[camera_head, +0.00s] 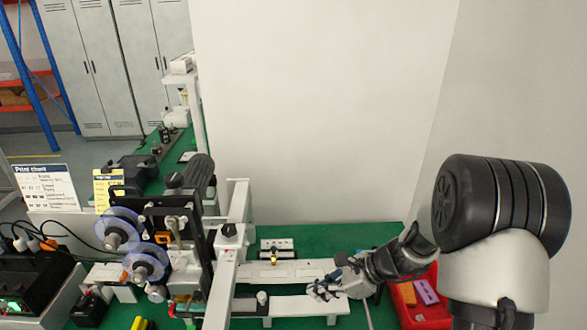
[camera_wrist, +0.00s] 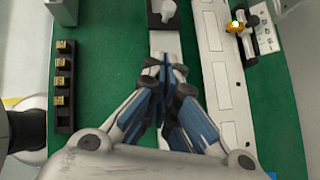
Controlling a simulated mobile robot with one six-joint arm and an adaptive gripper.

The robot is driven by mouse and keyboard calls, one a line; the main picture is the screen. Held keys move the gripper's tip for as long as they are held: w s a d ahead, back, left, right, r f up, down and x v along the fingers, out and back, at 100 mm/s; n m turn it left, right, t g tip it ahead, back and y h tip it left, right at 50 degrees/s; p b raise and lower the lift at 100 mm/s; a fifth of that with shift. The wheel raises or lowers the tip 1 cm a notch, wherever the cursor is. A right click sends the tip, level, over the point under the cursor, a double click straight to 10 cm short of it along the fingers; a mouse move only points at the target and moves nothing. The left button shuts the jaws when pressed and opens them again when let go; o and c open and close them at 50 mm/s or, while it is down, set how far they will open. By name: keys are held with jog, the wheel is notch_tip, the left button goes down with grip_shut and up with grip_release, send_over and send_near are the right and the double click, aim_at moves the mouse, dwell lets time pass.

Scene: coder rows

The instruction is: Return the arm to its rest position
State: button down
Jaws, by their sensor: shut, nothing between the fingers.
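My gripper (camera_head: 325,288) is shut and empty at the right part of the green bench in the head view. In the wrist view my gripper (camera_wrist: 165,65) points down, its fingertips together over a narrow white strip. My arm comes in from the right in the head view, with its large black joint and pale link at the right edge.
A coder machine with film reels (camera_head: 145,265) stands left of a white upright frame (camera_head: 232,240). White rails (camera_head: 290,272) lie on the green bench (camera_head: 345,238). A red bin (camera_head: 425,310) sits beside my arm. A black rack of small blocks (camera_wrist: 62,88) lies left of my gripper.

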jog(key=s+a+r+n+h, duration=0.1)
jog(key=s+r+n+h, duration=0.2)
jog(key=s+r+n, duration=1)
jog(key=s+d+r+n+t+h, duration=0.1)
jog(key=s+d+r+n+h, duration=0.1)
jog(key=s, duration=0.4)
jog(key=s+d+r+n+t+h, duration=0.1)
jog(key=s+d+r+n+h, duration=0.2)
jog(key=s+d+r+n, duration=0.1)
jog(key=shift+s+d+r+n+h, duration=0.3)
jog(key=shift+s+d+r+n, duration=0.1)
jog(key=shift+s+r+n, duration=0.6)
jog(key=shift+s+f, duration=0.15)
jog(key=shift+f, duration=0.1)
